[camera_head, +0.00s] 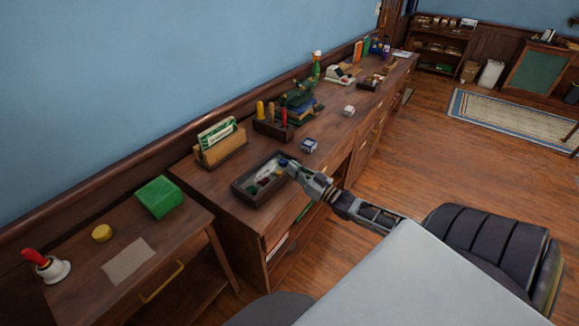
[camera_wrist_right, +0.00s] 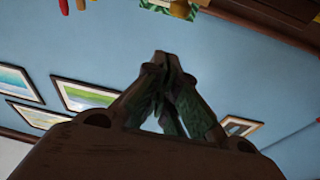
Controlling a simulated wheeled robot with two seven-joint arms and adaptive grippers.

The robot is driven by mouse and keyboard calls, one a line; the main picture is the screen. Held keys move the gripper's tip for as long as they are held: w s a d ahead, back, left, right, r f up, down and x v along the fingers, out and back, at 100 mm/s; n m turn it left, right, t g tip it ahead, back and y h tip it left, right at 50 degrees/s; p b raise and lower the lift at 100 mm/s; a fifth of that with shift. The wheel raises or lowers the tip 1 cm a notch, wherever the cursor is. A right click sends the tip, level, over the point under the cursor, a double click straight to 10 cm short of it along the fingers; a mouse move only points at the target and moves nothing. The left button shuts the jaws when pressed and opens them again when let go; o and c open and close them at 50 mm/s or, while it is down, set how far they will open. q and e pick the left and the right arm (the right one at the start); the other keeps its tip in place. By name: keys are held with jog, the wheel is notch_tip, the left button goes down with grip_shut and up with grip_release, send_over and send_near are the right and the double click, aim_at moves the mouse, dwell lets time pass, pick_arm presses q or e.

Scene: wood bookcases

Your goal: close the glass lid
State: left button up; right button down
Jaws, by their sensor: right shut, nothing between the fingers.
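A dark wooden box (camera_head: 238,189) with small coloured items inside stands near the front edge of the long wooden cabinet. I cannot make out a separate glass lid, or whether one stands up or lies over the box. My right gripper (camera_head: 287,163) is at the box's right rim, with its fingertips over or against that corner; I cannot tell if they touch. In the right wrist view the fingers of this gripper (camera_wrist_right: 165,58) meet at the tips, with nothing between them. The box is not clearly seen there. My left gripper is out of view.
A small clock-like cube (camera_head: 309,145), a tool holder (camera_head: 273,131) and a card holder (camera_head: 221,151) stand close around the box. A lower side table (camera_head: 85,275) at left holds a green box (camera_head: 160,197) and a handbell (camera_head: 48,268). Open floor lies right.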

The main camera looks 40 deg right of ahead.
jog(key=shift+f+v, duration=0.15)
jog(key=shift+v, duration=1.15)
jog(key=shift+f+v, duration=0.15)
jog(key=shift+v, duration=1.15)
